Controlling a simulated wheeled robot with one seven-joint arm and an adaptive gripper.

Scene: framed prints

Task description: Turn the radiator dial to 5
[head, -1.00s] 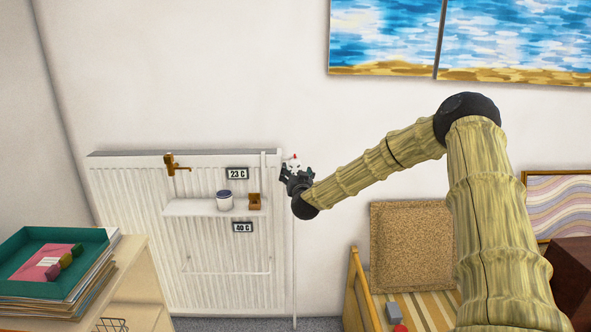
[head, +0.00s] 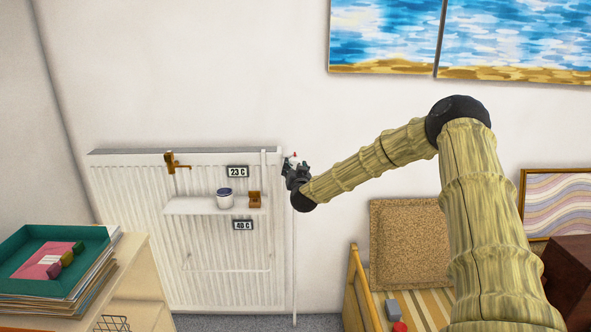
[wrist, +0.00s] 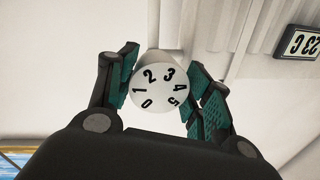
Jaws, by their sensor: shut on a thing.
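The radiator dial (wrist: 160,90) is a white round knob with black numbers 0 to 5 around its face. In the wrist view, 2 and 3 are towards the top, 0 is low left and 5 low right. My gripper (wrist: 161,92) is shut on it, with teal finger pads on its left and right sides. I see no index mark in the wrist view.
The white radiator (head: 130,230) carries a shelf (head: 185,207) with a jar (head: 225,198) and a small brown box (head: 254,200). A brass hook (head: 172,163) hangs on it. A "23 C" display (head: 237,171) sits left of the dial. A bench (head: 430,312) stands lower right.

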